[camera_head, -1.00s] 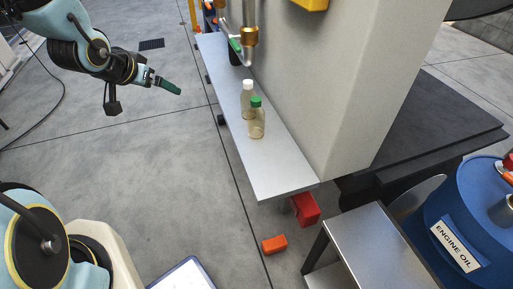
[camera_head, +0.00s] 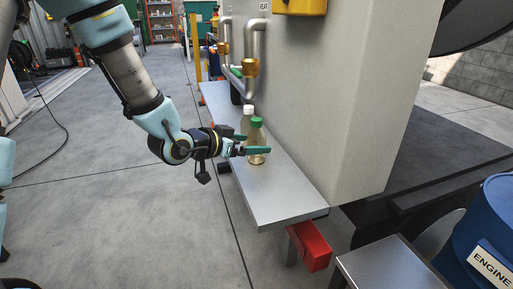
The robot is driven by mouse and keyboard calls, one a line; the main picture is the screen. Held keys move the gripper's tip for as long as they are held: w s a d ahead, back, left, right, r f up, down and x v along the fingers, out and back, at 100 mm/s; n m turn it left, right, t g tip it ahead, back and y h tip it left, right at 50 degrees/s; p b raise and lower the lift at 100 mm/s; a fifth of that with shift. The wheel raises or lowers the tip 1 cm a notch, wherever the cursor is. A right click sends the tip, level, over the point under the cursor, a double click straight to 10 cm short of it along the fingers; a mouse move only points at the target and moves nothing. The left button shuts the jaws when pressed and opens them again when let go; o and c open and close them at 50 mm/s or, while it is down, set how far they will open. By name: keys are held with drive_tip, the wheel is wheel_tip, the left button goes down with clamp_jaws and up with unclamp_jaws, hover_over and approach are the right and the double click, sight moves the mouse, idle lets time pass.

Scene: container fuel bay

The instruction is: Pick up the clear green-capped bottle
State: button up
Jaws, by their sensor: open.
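The clear green-capped bottle (camera_head: 257,135) stands upright on the narrow grey metal shelf. A white-capped bottle (camera_head: 247,121) stands just behind it, partly hidden. My gripper (camera_head: 256,151) is open at the green-capped bottle's lower half, coming from the left. One green finger crosses in front of the bottle; the other finger is mostly hidden, so I cannot tell whether the bottle is fully between them or touched.
The shelf (camera_head: 285,195) runs along a large pale cabinet wall (camera_head: 330,90). Pipes with brass fittings (camera_head: 250,67) rise farther back. A red box (camera_head: 310,246) sits below the shelf's near end. A blue drum (camera_head: 490,225) and metal table (camera_head: 388,265) are at right.

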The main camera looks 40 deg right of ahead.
sight(263, 144)
drive_tip(key=shift+b+x, duration=0.45)
drive_tip(key=shift+x, duration=2.35)
drive_tip(key=shift+a+f, duration=0.1)
drive_tip(key=shift+f, duration=0.05)
clamp_jaws()
